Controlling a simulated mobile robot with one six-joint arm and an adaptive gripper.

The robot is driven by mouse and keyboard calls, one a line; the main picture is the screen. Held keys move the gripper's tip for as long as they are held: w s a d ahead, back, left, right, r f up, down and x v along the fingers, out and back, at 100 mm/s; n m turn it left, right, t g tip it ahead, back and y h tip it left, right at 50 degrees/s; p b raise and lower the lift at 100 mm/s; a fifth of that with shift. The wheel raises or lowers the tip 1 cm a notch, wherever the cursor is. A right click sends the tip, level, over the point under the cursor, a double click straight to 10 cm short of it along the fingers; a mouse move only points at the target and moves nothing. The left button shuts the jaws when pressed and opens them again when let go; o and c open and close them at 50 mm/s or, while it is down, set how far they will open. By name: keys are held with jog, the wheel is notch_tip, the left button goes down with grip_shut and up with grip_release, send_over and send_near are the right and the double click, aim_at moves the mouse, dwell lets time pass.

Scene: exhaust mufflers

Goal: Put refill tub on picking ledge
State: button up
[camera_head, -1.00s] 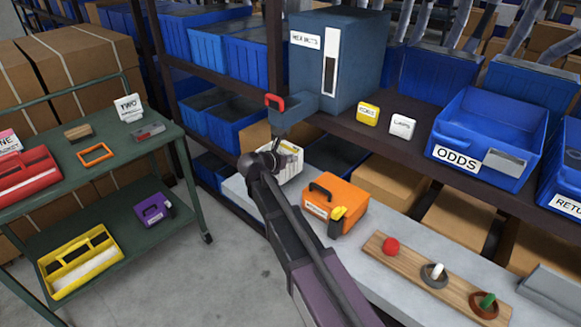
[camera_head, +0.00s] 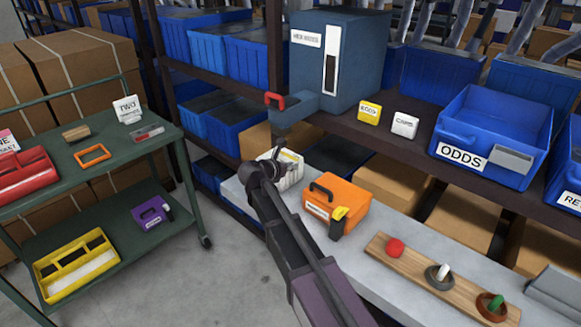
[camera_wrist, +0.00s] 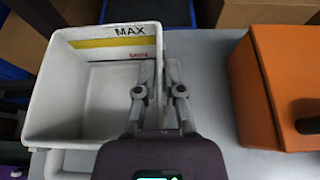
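The refill tub (camera_head: 292,176) is a white open box on the grey bench, below the spout of the blue-grey dispenser. In the wrist view the tub (camera_wrist: 98,90) looks empty, with a yellow band and MAX and MIN marks on its inner far wall. My gripper (camera_wrist: 159,72) has its fingers close together across the tub's right wall, one inside and one outside. They appear shut on it. In the head view my gripper (camera_head: 276,163) partly covers the tub. I cannot pick out the picking ledge by any label; the grey bench top (camera_head: 365,222) is a long flat surface.
An orange box (camera_head: 332,206) stands close right of the tub. The dispenser (camera_head: 350,65) with a red handle overhangs from the dark shelf. A wooden board (camera_head: 420,268) with pegs lies farther right. A green cart (camera_head: 115,165) stands at left.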

jog(key=shift+o, duration=1.1)
jog(key=shift+r, duration=0.15)
jog(key=p+v, duration=0.5)
jog(key=v, duration=0.7)
